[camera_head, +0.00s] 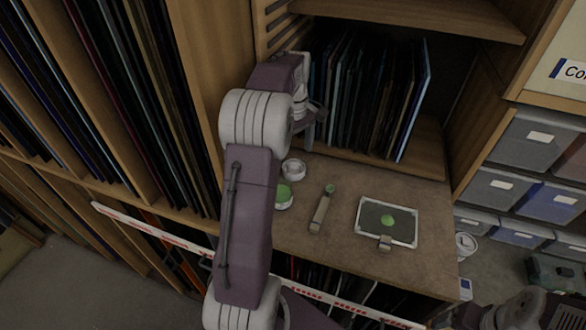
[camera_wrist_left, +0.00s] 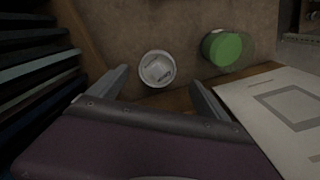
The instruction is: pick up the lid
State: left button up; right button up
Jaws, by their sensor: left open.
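The lid appears to be the small white round piece (camera_head: 293,169) on the brown worktop, near the shelf opening. In the left wrist view the lid (camera_wrist_left: 157,69) shows a raised rim and a pale marked inside. A glass jar of green paint (camera_head: 284,196) stands close beside it; it also shows in the left wrist view (camera_wrist_left: 222,48). My left gripper (camera_head: 313,122) is open and empty, above the worktop at the shelf opening. In the left wrist view its fingers (camera_wrist_left: 158,78) are apart, with the lid between and beyond their tips. My right gripper is not clearly shown.
A brush-like tool with a green tip (camera_head: 322,209) and a framed dark plate with a green blob (camera_head: 375,216) lie right of the jar. Upright panels (camera_head: 365,95) fill the shelf behind. Grey bins (camera_head: 520,140) stand at right. Bare worktop lies between the items.

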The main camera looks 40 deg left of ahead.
aim_at(295, 166)
pick_arm(q)
jog(key=shift+w+f, duration=0.35)
jog(key=shift+f, duration=0.2)
jog(key=f, duration=0.1)
jog(key=f+p, duration=0.1)
jog(key=f, duration=0.1)
jog(key=f+p, duration=0.1)
jog(key=shift+s+d+f, duration=0.1)
jog(key=shift+s+f, duration=0.15)
jog(key=shift+f, duration=0.25)
jog(key=shift+w, duration=0.1)
jog(key=c, duration=1.4)
jog(key=shift+o, duration=0.2)
jog(key=shift+r, duration=0.15)
